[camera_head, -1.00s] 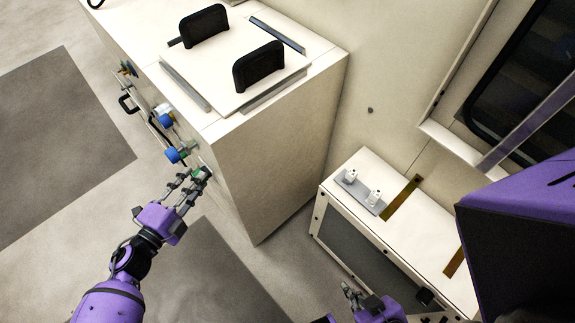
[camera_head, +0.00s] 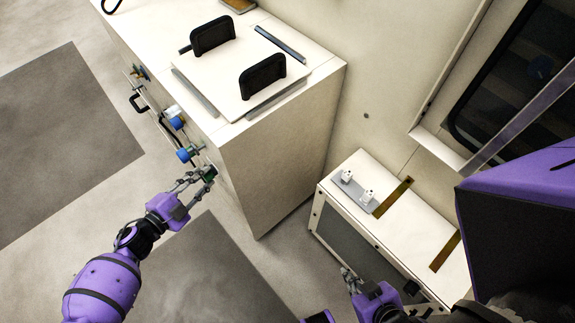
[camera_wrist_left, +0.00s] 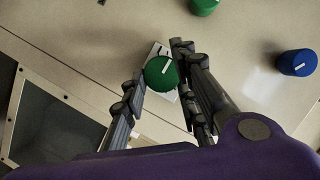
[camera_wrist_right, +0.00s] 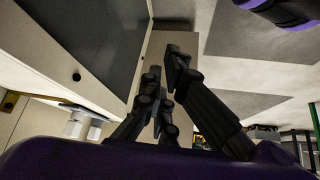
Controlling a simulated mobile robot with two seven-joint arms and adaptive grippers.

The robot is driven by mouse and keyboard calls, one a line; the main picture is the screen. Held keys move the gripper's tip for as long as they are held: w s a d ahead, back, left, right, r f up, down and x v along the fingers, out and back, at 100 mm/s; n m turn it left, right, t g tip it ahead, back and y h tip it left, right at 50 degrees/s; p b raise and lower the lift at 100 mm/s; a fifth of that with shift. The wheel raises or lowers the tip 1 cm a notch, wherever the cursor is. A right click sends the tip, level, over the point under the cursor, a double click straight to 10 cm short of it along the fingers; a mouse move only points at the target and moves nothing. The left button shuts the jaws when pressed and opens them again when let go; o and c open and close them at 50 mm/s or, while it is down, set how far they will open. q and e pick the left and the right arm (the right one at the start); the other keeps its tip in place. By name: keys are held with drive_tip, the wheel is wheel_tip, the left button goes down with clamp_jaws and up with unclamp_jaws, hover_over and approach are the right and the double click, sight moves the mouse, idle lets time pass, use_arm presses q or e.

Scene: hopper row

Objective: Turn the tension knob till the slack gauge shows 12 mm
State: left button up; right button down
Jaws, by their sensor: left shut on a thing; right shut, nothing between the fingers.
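In the left wrist view a round green knob (camera_wrist_left: 160,74) with a white pointer line sits on a small pale plate (camera_wrist_left: 186,92) on the cabinet front. My left gripper (camera_wrist_left: 158,78) is shut on this knob, one finger on each side. In the head view the gripper (camera_head: 205,176) is at the cabinet's near front corner, and its fingers partly cover the green knob (camera_head: 209,173). I cannot make out a slack gauge reading in any view. My right gripper (camera_head: 348,279) is shut and empty, low beside the bench; it also shows in the right wrist view (camera_wrist_right: 165,72).
Blue knobs (camera_head: 184,155) and a dark handle (camera_head: 137,103) stick out along the cabinet front. In the left wrist view another green knob (camera_wrist_left: 203,5) and a blue knob (camera_wrist_left: 297,63) are close by. A low bench (camera_head: 350,212) stands right of the cabinet.

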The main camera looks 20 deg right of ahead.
use_arm(q)
drive_tip(key=shift+s+a+f, duration=0.1)
drive_tip(key=shift+s+f, duration=0.3)
drive_tip(key=shift+f, duration=0.2)
use_arm(e)
drive_tip(key=shift+w, duration=0.1)
use_arm(q)
drive_tip(key=o, duration=0.9)
drive_tip(key=shift+o, duration=0.6)
drive_tip(key=shift+w+r, duration=0.1)
drive_tip(key=shift+w+r, duration=0.15)
drive_tip(key=shift+r, duration=0.05)
drive_tip(key=v, duration=1.2)
use_arm(e)
drive_tip(key=shift+w+a+r, duration=0.1)
drive_tip(key=shift+w+a, duration=0.05)
drive_tip(key=shift+w, duration=0.4)
drive_tip(key=shift+w+a+r, duration=0.1)
drive_tip(key=shift+w, duration=0.45)
drive_tip(key=shift+s, duration=0.15)
drive_tip(key=shift+s+d+f, duration=0.15)
drive_tip(key=shift+s+d, duration=0.05)
drive_tip(key=shift+s, duration=0.75)
